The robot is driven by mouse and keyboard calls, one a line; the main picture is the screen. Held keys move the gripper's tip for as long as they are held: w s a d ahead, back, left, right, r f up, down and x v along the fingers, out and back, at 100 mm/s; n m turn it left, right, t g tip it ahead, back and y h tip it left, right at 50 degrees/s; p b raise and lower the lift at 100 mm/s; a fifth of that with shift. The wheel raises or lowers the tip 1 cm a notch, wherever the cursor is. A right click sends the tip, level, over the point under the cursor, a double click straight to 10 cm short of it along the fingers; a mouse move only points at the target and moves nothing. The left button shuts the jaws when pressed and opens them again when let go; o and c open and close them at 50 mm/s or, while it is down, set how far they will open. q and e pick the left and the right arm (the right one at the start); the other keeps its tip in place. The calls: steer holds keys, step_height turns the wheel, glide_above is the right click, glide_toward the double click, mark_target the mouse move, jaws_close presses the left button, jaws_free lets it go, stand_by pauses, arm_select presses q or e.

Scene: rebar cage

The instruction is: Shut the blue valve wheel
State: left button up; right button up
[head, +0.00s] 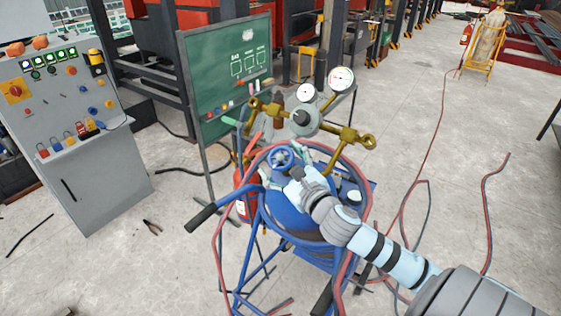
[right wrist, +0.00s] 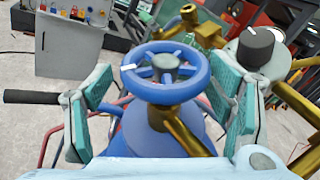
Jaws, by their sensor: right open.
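The blue valve wheel (head: 280,158) sits on top of a blue gas cylinder (head: 291,218) in the middle of the head view. In the right wrist view the wheel (right wrist: 165,72) is large and central, with spokes, a dark hub and a white mark at its left rim. My right gripper (right wrist: 165,105) is open, one teal-padded finger on each side of the wheel, with gaps between the pads and the rim. In the head view my right gripper (head: 294,176) is just in front of the wheel. My left gripper is not in view.
A brass regulator (head: 305,122) with two gauges stands just behind the wheel. Red and grey hoses loop around the blue cart (head: 255,262). A red extinguisher (head: 243,196), a green board (head: 230,75) and a control panel (head: 60,85) stand to the left. Open floor lies right.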

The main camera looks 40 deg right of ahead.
steer(key=shift+w, duration=0.45)
steer(key=shift+s+d, duration=0.1)
steer(key=shift+s+r, duration=0.1)
steer(key=shift+s, duration=0.2)
steer(key=shift+s+r, duration=0.15)
steer(key=shift+s, duration=0.3)
steer(key=c, duration=0.5)
steer(key=shift+w, duration=0.1)
steer(key=c, duration=0.6)
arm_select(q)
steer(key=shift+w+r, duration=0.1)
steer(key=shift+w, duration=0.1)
